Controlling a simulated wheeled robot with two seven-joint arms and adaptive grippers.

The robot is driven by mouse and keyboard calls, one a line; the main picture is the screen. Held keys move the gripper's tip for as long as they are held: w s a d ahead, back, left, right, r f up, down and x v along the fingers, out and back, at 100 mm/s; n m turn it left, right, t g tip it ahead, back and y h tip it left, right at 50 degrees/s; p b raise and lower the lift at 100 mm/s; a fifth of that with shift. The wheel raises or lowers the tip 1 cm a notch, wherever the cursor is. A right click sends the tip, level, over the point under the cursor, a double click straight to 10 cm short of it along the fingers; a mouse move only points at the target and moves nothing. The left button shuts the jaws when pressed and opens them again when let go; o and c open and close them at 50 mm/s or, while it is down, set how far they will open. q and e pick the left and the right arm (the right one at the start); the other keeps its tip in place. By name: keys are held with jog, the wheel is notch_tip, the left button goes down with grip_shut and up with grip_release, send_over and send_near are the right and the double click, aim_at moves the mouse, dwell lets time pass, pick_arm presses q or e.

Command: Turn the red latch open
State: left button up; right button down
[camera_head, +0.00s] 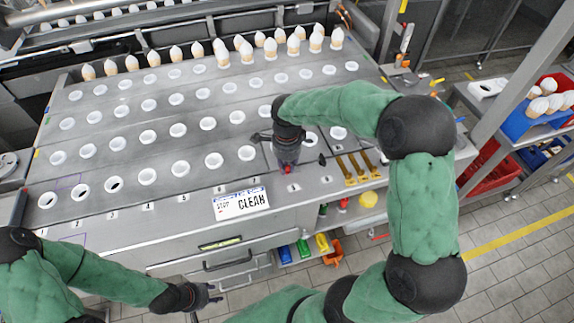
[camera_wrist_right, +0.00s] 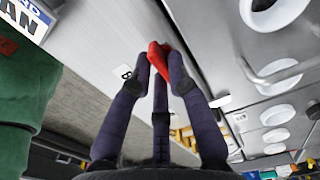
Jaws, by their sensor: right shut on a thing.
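The red latch (camera_wrist_right: 158,58) is a small red piece on the grey machine top, between the dark fingertips in the right wrist view. In the head view it shows as a small red spot (camera_head: 288,169) near the front edge of the hole plate. My right gripper (camera_wrist_right: 159,70) is shut on the latch, with fingers on both sides and a third behind; the fingers hide part of it. The latch's turned angle is hard to tell. My left gripper (camera_head: 207,296) hangs low in front of the machine, empty, its fingers apart.
Rows of white-rimmed holes (camera_head: 178,130) fill the machine top, with several cones (camera_head: 195,50) along the back.

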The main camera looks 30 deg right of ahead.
aim_at(287, 167)
jog(key=c, duration=1.2)
grip_release()
jog(key=shift+r, duration=0.1)
notch_tip(287, 167, up, 12)
jog(key=shift+f, duration=0.1)
